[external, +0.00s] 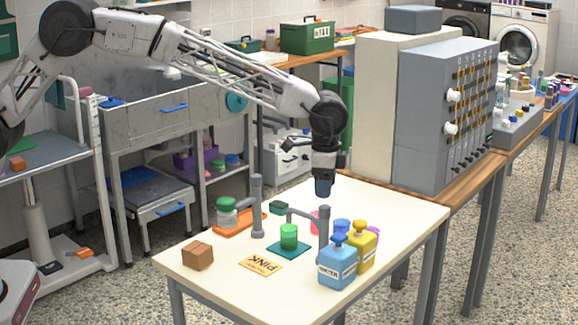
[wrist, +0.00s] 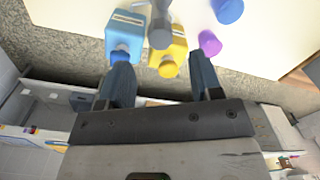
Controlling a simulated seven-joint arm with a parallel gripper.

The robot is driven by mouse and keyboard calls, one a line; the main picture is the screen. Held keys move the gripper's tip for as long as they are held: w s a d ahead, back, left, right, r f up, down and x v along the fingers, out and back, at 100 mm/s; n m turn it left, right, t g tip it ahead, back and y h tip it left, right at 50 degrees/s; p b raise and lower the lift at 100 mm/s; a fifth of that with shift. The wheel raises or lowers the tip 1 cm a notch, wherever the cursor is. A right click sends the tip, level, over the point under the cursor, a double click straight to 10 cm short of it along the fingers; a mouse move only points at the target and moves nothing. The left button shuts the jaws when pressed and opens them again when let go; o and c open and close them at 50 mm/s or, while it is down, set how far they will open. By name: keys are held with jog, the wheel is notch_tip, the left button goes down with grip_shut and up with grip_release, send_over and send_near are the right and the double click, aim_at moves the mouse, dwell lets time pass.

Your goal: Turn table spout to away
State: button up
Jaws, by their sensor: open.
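Two grey bent spouts stand on the cream table (external: 215,275). One spout (external: 323,238) has its post beside the bottles and its arm reaching left over a green cup (external: 289,236) on a teal mat. The other spout (external: 257,210) stands further left, its arm pointing left towards a green-lidded jar (external: 227,213). My gripper (external: 323,190) hangs above the table behind the right spout, pointing down, apart from it. In the wrist view my gripper (wrist: 161,78) is open and empty; a grey post (wrist: 160,28) shows between the bottles beyond the fingers.
A blue bottle (external: 337,266) and a yellow bottle (external: 361,248) crowd the right spout's post. A tall grey panel cabinet (external: 440,120) stands behind on the right. The table's front corner is clear.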

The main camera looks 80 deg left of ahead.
aim_at(325, 207)
jog(key=shift+f, duration=3.35)
jog(key=shift+c, duration=0.2)
grip_shut()
